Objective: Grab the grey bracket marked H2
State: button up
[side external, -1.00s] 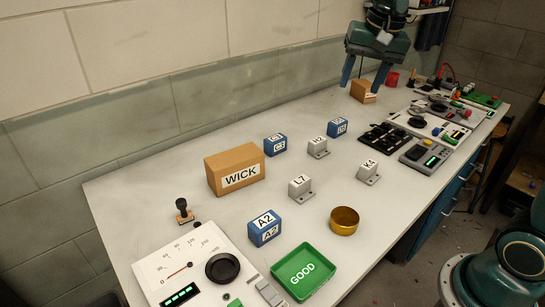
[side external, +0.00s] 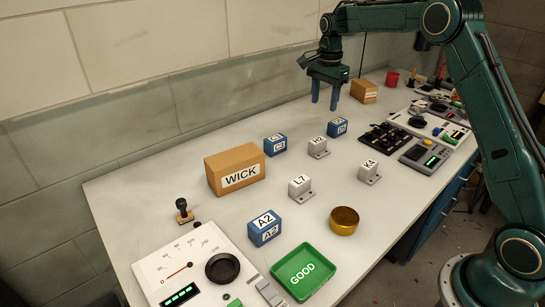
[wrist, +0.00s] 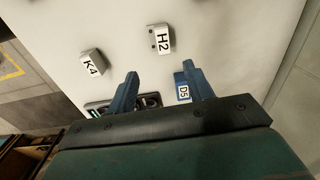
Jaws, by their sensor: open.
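The grey bracket marked H2 (side external: 318,149) stands on the bench near its middle, just left of a blue block marked D5 (side external: 338,127). In the wrist view the H2 bracket (wrist: 160,40) lies beyond the fingertips, and nothing covers it. My gripper (side external: 324,106) is open and empty, with its fingers pointing down above the bench. In the side view it is above and behind the H2 bracket. In the wrist view the fingers of my gripper (wrist: 160,70) are spread apart, with the D5 block (wrist: 183,92) partly hidden behind the right finger.
Grey brackets L7 (side external: 300,190) and K4 (side external: 369,172) stand nearby. A blue block (side external: 275,146), the WICK box (side external: 213,170), block A2 (side external: 265,229), a brass bowl (side external: 344,222) and a green GOOD tray (side external: 281,257) share the bench. A black module (side external: 383,138) lies right of D5.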

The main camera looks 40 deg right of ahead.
aim_at(320, 139)
jog(key=shift+m, duration=0.4)
jog(key=shift+w+d+f, duration=0.15)
jog(key=shift+f, duration=1.6)
jog(key=shift+w+d+f, duration=0.2)
jog(key=shift+f, duration=1.55)
jog(key=shift+w+d+f, duration=0.15)
jog(key=shift+f, duration=1.6)
jog(key=shift+f, duration=0.1)
jog(key=shift+f, duration=2.5)
jog(key=c, duration=1.1)
